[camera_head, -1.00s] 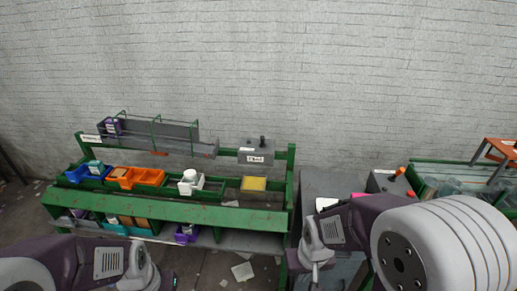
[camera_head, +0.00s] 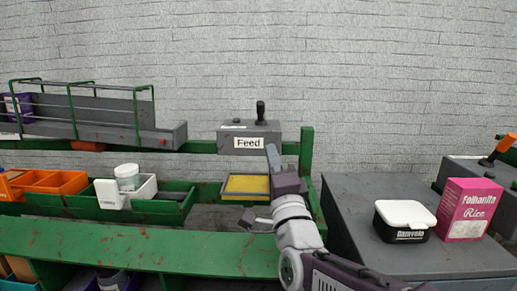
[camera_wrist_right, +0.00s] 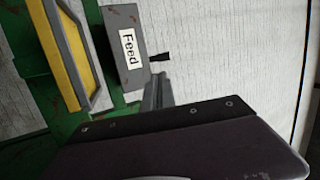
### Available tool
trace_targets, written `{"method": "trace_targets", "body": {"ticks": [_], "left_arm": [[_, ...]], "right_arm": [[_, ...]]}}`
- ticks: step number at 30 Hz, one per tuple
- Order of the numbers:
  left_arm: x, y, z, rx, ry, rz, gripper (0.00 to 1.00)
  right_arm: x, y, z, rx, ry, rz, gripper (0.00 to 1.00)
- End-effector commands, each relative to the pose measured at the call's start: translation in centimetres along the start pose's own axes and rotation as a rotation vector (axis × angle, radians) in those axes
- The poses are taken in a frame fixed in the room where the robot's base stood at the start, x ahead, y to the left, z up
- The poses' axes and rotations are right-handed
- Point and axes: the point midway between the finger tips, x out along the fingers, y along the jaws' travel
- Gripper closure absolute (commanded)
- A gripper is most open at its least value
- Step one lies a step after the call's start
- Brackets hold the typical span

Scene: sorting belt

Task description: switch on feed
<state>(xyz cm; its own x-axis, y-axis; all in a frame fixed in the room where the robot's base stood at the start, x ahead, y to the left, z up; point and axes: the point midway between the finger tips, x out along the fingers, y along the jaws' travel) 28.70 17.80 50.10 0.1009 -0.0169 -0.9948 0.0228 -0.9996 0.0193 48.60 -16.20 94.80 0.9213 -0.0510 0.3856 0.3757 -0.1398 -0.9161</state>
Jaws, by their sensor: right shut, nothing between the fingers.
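The feed control is a grey box (camera_head: 236,131) with a white "Feed" label, mounted on the green rail behind the bench. A black lever (camera_head: 260,112) stands roughly upright on its top. In the right wrist view the box (camera_wrist_right: 123,75) appears turned sideways, with its lever (camera_wrist_right: 160,57) pointing right. My right gripper (camera_head: 272,155) is shut and empty, with its fingertips just below and right of the label, lower than the lever. The grey fingers (camera_wrist_right: 158,92) also show in the wrist view, apart from the lever. Whether they touch the box is unclear. My left gripper is out of view.
A yellow-bottomed tray (camera_head: 246,184) lies below the box. A white jar (camera_head: 127,177) and orange bins (camera_head: 50,182) are left. A grey table (camera_head: 365,195) at right holds a black tub with white lid (camera_head: 404,220) and a pink rice box (camera_head: 465,208). An orange-handled lever (camera_head: 498,150) is far right.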

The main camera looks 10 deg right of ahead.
Motion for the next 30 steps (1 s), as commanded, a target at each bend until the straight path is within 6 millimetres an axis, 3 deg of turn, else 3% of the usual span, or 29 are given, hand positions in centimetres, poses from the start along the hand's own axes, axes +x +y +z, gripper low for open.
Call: {"method": "trace_targets", "body": {"ticks": [1, 14, 30], "left_arm": [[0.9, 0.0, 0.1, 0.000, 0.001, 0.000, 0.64], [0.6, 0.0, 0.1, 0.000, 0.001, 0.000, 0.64], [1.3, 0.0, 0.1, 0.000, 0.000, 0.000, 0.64]], "right_arm": [[-0.3, 0.2, -0.1, 0.016, 0.007, -0.019, 1.00], [0.3, -0.4, -0.2, 0.026, 0.012, -0.030, 1.00], [11.0, -0.6, -0.3, 0.025, 0.012, -0.030, 1.00]]}}
